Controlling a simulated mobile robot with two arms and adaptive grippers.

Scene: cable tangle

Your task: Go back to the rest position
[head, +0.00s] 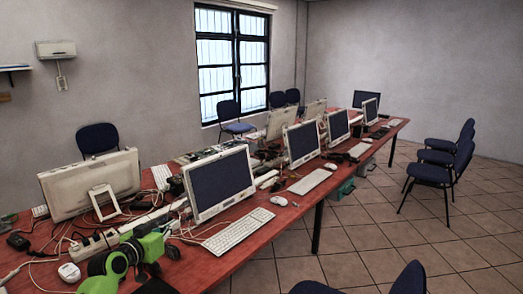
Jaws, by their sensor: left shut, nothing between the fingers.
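My left gripper (155,270) is low at the left of the head view, at the end of my green and black arm. It is over the near left part of the long red-brown table (215,268). Its dark fingers are small and hard to make out against the dark items behind, but they look shut and empty. My right gripper is not in view.
Cables and a power strip (95,243) lie tangled near my left arm, with a white mouse (69,272) beside it. A monitor (218,181) and keyboard (238,230) stand to the right. Blue chairs (440,172) stand at right; tiled floor (360,240) lies open between.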

